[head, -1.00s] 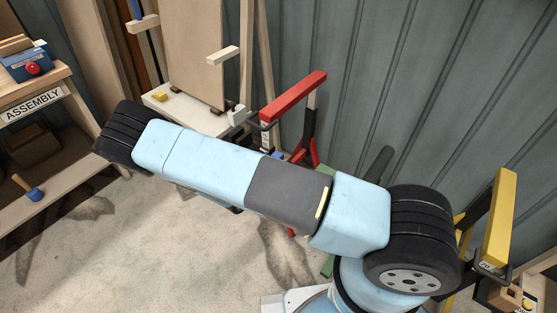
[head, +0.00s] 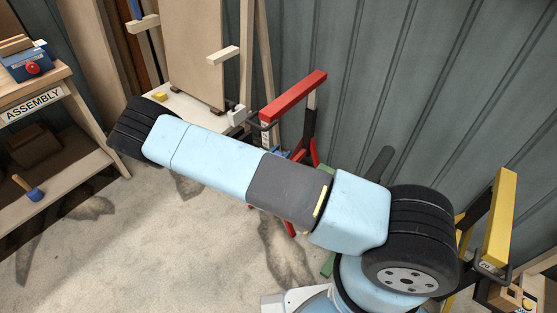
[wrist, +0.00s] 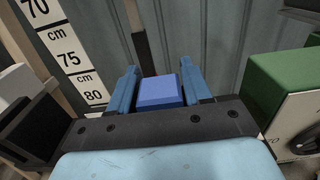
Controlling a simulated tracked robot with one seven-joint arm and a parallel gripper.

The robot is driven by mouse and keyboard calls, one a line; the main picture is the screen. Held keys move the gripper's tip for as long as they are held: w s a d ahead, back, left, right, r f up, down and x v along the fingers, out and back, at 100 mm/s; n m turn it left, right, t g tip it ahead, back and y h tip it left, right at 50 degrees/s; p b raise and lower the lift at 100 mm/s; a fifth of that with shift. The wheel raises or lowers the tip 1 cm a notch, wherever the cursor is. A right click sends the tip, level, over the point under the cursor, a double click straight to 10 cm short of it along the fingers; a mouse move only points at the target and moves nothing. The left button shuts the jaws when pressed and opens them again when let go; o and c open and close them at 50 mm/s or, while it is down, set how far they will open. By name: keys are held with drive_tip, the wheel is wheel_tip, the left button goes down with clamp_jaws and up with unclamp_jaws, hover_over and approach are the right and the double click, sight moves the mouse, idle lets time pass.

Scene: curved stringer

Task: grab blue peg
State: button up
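In the wrist view, a blue block (wrist: 160,92), which looks like the blue peg, shows between the two blue fingers of my gripper (wrist: 160,86). The fingers stand wide apart, one on each side of it. I cannot tell whether they touch it. The dark palm hides its lower part. In the head view, my arm hides most of the gripper; only small blue parts show behind the arm, by the red stand.
A red-topped stand (head: 293,98) is just behind my arm. A green box (wrist: 288,85) is close on the right in the wrist view, and a centimetre scale (wrist: 67,50) on the left. A yellow stand (head: 499,215), assembly bench (head: 80,135) and blue-headed mallet (head: 34,194) are farther off.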

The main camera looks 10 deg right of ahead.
drive_tip(key=c, duration=0.6)
drive_tip(key=shift+r, duration=0.15)
drive_tip(key=shift+c, duration=0.2)
